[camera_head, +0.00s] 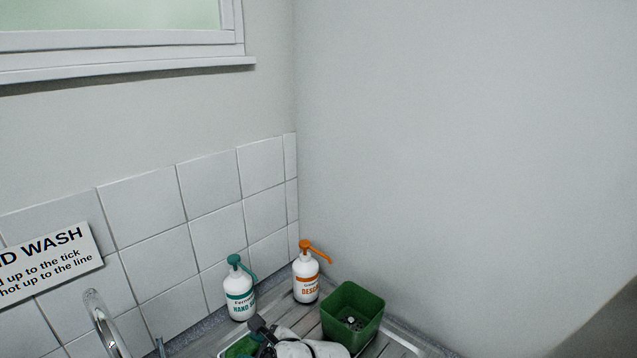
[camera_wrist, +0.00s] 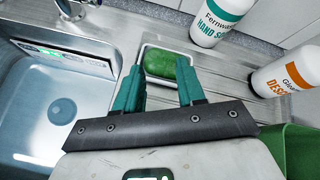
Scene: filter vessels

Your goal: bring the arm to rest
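My gripper (camera_wrist: 158,66) shows in the wrist view with its two teal fingers spread apart and nothing seen between them. Past the fingertips, a green block (camera_wrist: 168,64) lies in a pale-rimmed dish on the drainer, partly covered by the fingers. In the head view, part of my arm and gripper shows at the bottom edge, above the drainer, between the green block and a green pot (camera_head: 353,313). The gap between fingertips and block is hard to judge.
A teal-topped hand soap bottle (camera_head: 240,292) and an orange-topped bottle (camera_head: 307,280) stand upright behind the gripper, near the tiled corner. The steel sink (camera_wrist: 50,115) lies left in the wrist view. A chrome tap (camera_head: 100,320) rises at lower left.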

